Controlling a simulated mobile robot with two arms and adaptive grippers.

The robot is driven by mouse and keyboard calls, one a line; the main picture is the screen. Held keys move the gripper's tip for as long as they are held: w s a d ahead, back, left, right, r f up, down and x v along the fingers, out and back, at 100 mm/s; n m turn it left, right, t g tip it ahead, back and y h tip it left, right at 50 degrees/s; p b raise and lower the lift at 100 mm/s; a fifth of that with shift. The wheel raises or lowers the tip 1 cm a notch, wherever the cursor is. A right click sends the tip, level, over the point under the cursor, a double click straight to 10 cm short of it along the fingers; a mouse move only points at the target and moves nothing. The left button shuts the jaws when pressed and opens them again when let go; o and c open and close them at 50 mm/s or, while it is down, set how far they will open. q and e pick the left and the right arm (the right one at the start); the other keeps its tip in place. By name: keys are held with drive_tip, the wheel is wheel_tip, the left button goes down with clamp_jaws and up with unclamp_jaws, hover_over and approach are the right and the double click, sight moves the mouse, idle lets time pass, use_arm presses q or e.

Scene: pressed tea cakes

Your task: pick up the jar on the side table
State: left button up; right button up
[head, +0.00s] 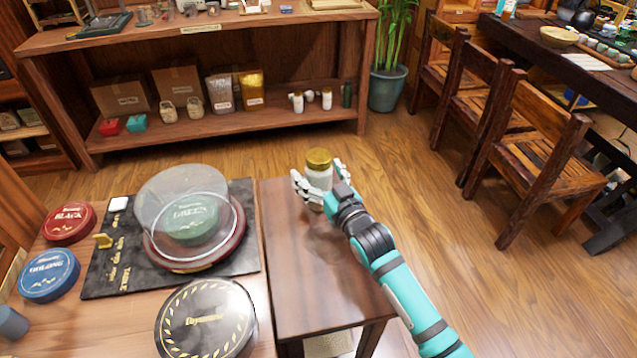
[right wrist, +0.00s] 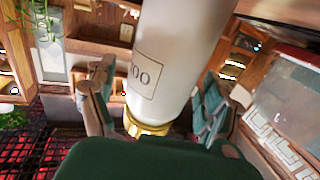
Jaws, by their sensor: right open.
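The jar (head: 318,174) is white with a gold lid and stands upright near the far end of the brown side table (head: 300,295). My right gripper (head: 321,184) is at the jar, with one finger on each side of it. The fingers are open. In the right wrist view the jar (right wrist: 187,55) lies between the spread fingers, with part of a dark label mark showing and its gold lid at the bottom. Gaps show between the fingers and the jar there. My left gripper is not in view.
Left of the side table, a black mat (head: 103,262) holds a red tray with a green tea cake under a clear dome (head: 182,200). Round black (head: 208,320), red (head: 69,222) and blue (head: 48,274) tins lie around it. Open floor (head: 450,265) is to the right.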

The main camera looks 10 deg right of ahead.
drive_tip(key=c, duration=1.5)
drive_tip(key=shift+r, duration=0.1)
